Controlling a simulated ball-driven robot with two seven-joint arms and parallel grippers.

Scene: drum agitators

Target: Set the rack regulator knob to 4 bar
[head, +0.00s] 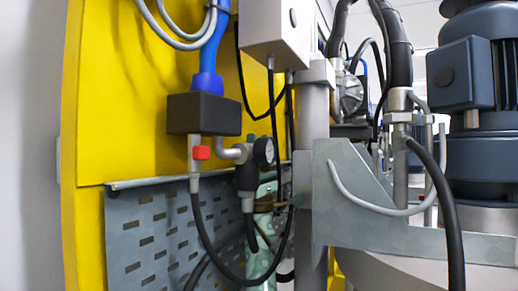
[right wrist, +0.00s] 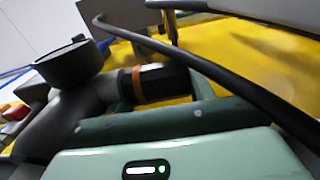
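The rack regulator has a round black gauge (head: 263,150) on a grey pipe fitting. Its black knob (head: 247,179) hangs below the fitting, against the perforated panel. In the right wrist view the gauge (right wrist: 75,64) is at the left, and the black knob (right wrist: 163,83) with an orange ring lies sideways in the middle. My right gripper (head: 267,190), pale green, is just right of the knob, partly hidden by hoses. A dark green finger shows close to the knob's end; I cannot tell whether it touches. The finger gap and the knob setting are not readable. My left gripper is out of view.
A black block (head: 204,113) with a red-handled valve (head: 201,153) is left of the gauge. Black hoses (head: 280,235) loop in front of my right gripper. A grey bracket (head: 358,200) and post stand right. The perforated panel (head: 150,235) is behind.

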